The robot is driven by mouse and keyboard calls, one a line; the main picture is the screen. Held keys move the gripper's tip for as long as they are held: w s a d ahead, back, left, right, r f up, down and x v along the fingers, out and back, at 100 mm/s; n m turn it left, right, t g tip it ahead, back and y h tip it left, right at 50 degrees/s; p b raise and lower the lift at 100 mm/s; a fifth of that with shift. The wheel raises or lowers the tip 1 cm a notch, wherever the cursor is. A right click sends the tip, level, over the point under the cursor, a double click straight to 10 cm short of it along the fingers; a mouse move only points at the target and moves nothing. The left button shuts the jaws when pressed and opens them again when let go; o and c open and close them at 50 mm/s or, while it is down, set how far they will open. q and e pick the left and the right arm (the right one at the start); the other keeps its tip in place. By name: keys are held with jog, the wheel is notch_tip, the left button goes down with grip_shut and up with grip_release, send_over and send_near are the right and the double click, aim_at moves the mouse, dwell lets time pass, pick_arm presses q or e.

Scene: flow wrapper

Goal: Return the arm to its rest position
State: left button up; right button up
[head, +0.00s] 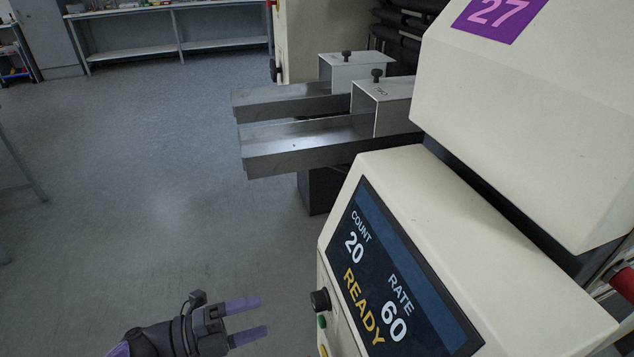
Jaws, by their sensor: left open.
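My left gripper (246,320) is at the bottom of the head view, with part of its dark arm showing at the lower left. Its two purple fingers are apart, point right and have nothing between them. It is to the left of the flow wrapper (470,240), apart from the black knob (320,300) on its side. My right gripper is not in the frame.
The wrapper's panel (375,275) reads COUNT 20, RATE 60, READY. A green button (322,321) sits below the knob. Two metal troughs (300,140) stick out leftward from the machine. A bench (170,30) stands far back. The floor (130,190) at left is clear.

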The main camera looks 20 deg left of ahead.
pick_arm(q)
jog(key=s+a+f+n+y+p, duration=0.3)
jog(key=s+f+n+y, duration=0.2)
jog(key=f+n+y, duration=0.25)
jog(key=s+a+f+n+y+p, duration=0.25)
jog(key=s+f+n+y, duration=0.3)
jog(key=f+n, duration=0.35)
jog(key=s+d+f+n+g+p, duration=0.1)
jog(key=s+f+n+g, duration=0.1)
jog(key=s, duration=0.6)
jog(key=s+d+f+n+g+y, duration=0.1)
jog(key=s+f+n+g, duration=0.1)
jog(key=s+g, duration=0.3)
jog(key=s+d+f+n+g+y+p, duration=0.1)
jog(key=s+f+n+g, duration=0.1)
jog(key=s, duration=1.1)
jog(key=shift+d+f+n+g+p, duration=0.35)
jog(key=shift+d+f+g, duration=0.1)
jog(key=shift+g, duration=0.75)
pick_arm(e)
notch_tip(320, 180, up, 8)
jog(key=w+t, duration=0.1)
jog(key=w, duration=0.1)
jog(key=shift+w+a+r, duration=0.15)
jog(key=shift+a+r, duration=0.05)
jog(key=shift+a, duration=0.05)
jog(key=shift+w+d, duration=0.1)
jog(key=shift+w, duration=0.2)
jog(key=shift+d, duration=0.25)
